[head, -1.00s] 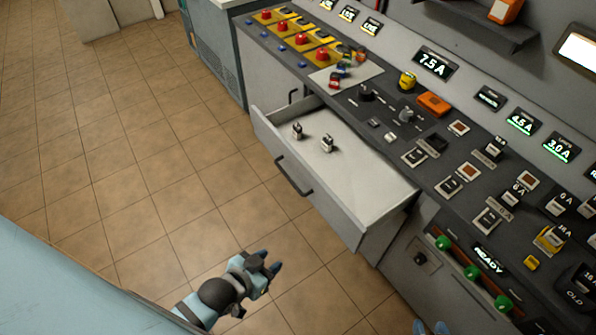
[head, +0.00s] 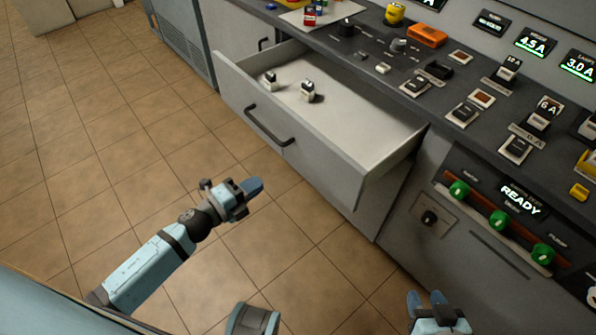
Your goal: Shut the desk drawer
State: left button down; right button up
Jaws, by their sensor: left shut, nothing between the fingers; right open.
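The desk drawer (head: 345,135) is pulled well out of the grey desk, with a dark bar handle (head: 268,127) on its front panel. Two small black-and-white switch-like parts (head: 269,80) (head: 308,91) stand inside it near the front left. My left gripper (head: 254,187) is shut and empty, in front of the drawer and below its handle in the picture, apart from it. My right gripper (head: 427,300) is open at the bottom edge, to the right of the drawer; part of it is cut off by the frame.
The dark desk top (head: 375,55) carries many switches and knobs, with an orange box (head: 427,36) at the back. Green knobs (head: 500,222) stick out of the panel right of the drawer. Tiled floor (head: 110,130) is clear to the left.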

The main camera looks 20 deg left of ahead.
aim_at(306, 152)
pick_arm(q)
jog(key=shift+m, duration=0.3)
jog(key=x, duration=1.3)
jog(key=shift+w+d, duration=0.2)
jog(key=shift+w, duration=0.1)
jog(key=shift+w+d, duration=0.1)
jog(key=shift+w, duration=0.05)
